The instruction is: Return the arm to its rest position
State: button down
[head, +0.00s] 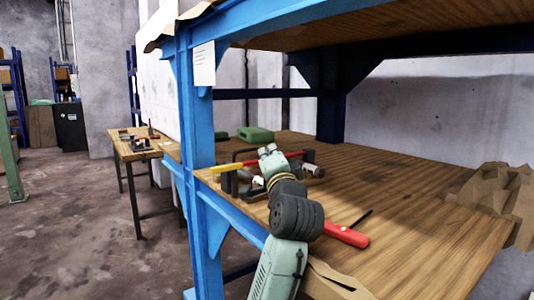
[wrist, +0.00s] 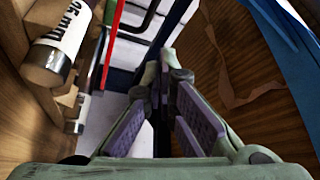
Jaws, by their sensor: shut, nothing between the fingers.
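My gripper (wrist: 166,70) shows in the wrist view with its two purple-padded fingers brought together at the tips and nothing between them. In the head view my arm rises from the bottom over the front edge of the wooden bench (head: 420,180). Its outer end is beside a fixture with a yellow and red bar (head: 228,168); the fingers cannot be made out there. In the wrist view a white and metal cylinder (wrist: 62,40) marked with a size is left of the fingers, apart from them. A red bar (wrist: 113,40) runs behind, left of the fingertips.
A blue frame post (head: 197,130) stands left of my arm, with a shelf above. A red-handled tool (head: 346,235) lies right of the arm. Green cases (head: 255,134) and crumpled brown cardboard (head: 500,195) are on the bench. The floor (head: 70,230) at left is open.

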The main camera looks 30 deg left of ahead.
jog(key=shift+s+d+f, duration=0.1)
jog(key=shift+d+f, duration=0.05)
jog(key=shift+d, duration=0.1)
